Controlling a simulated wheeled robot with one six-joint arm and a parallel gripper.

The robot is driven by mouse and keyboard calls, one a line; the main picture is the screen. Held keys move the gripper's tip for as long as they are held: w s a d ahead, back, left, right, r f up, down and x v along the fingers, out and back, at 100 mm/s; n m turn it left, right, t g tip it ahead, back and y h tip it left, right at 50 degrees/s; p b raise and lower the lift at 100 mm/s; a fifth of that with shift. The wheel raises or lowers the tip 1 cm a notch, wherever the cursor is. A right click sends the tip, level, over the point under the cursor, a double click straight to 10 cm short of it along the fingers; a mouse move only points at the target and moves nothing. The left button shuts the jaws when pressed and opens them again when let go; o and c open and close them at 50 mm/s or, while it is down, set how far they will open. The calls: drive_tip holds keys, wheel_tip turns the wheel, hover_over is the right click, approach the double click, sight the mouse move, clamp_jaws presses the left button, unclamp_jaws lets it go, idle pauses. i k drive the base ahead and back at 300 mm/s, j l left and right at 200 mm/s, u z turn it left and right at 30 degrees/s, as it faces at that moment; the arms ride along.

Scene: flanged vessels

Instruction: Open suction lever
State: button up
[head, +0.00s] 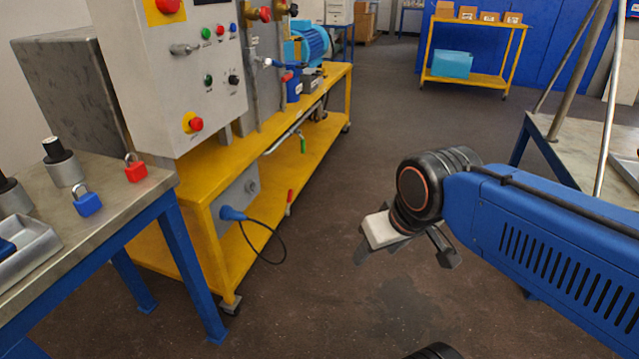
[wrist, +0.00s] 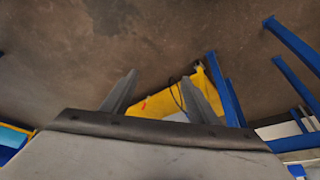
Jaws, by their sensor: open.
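Several lever handles show on the yellow pump cart (head: 318,150) in the head view: a green-gripped lever (head: 302,143), a red-gripped lever (head: 289,199) low on the near side, and a blue handle (head: 285,65) near the pump. I cannot tell which one is the suction lever. My gripper (head: 405,256) hangs over the floor right of the cart, apart from all of these. Its two fingers are spread and empty. In the wrist view my gripper (wrist: 165,72) points at the floor and part of the yellow cart (wrist: 150,100), with a small red spot on it.
A control panel (head: 170,70) stands at the cart's left. A blue-legged bench (head: 150,200) with a red padlock (head: 135,169) and a blue padlock (head: 87,203) is at the left. A black cable (head: 270,250) loops beside the cart. The floor (head: 340,290) between is clear.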

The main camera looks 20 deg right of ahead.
sight(302, 141)
drive_tip(key=i+l, duration=0.2)
drive_tip(key=i, duration=0.3)
drive_tip(key=i+l, duration=0.2)
drive_tip(key=i, duration=0.35)
drive_tip(key=i+l+z, duration=0.1)
drive_tip(key=i, duration=0.4)
drive_tip(key=i+l, duration=0.3)
drive_tip(key=i, duration=0.25)
